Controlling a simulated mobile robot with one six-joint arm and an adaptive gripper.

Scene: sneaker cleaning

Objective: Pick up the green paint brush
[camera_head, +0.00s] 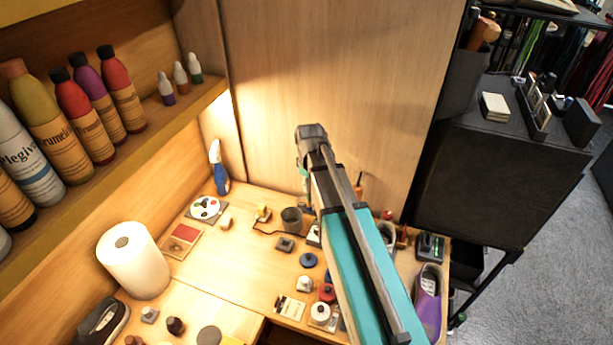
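I cannot make out a green paint brush for certain in the head view. My teal and grey arm reaches up from the bottom right across the middle of the picture, over the wooden workbench (215,262). A joint of the arm shows at its top end, in front of the wooden panel. My gripper does not show; the arm hides the part of the bench behind it. Thin upright tools with orange and red ends (359,184) stand just right of the arm, partly hidden.
A paper towel roll (134,262), a spray bottle (218,168), a dark cup (292,220), a paint palette (206,208) and small jars stand on the bench. A purple shoe (427,300) is at the right edge. Bottles (84,118) line the left shelf. A black cabinet (490,175) stands right.

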